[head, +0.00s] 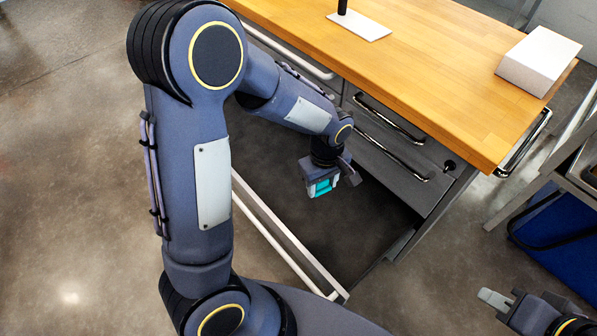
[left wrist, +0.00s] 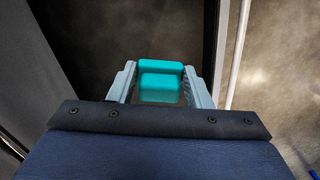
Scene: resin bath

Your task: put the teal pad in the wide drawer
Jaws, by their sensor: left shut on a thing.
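The teal pad (head: 322,187) is between the fingers of my left gripper (head: 323,190). It also shows in the left wrist view (left wrist: 160,82), pinched by both fingers. My left gripper is shut on it and holds it above the open wide drawer (head: 290,246). The drawer is pulled out from the bench, with a dark, empty-looking floor; my left arm hides part of it. In the left wrist view its front edge (left wrist: 222,45) lies right of the pad. My right gripper (head: 497,302) is at the lower right, away from the drawer; its finger gap is unclear.
The wooden bench top (head: 440,60) carries a white block (head: 538,60) and a white plate with a black post (head: 359,26). Closed drawers with bar handles (head: 393,147) sit above the open one. A blue bin (head: 555,235) stands at right under a metal cart.

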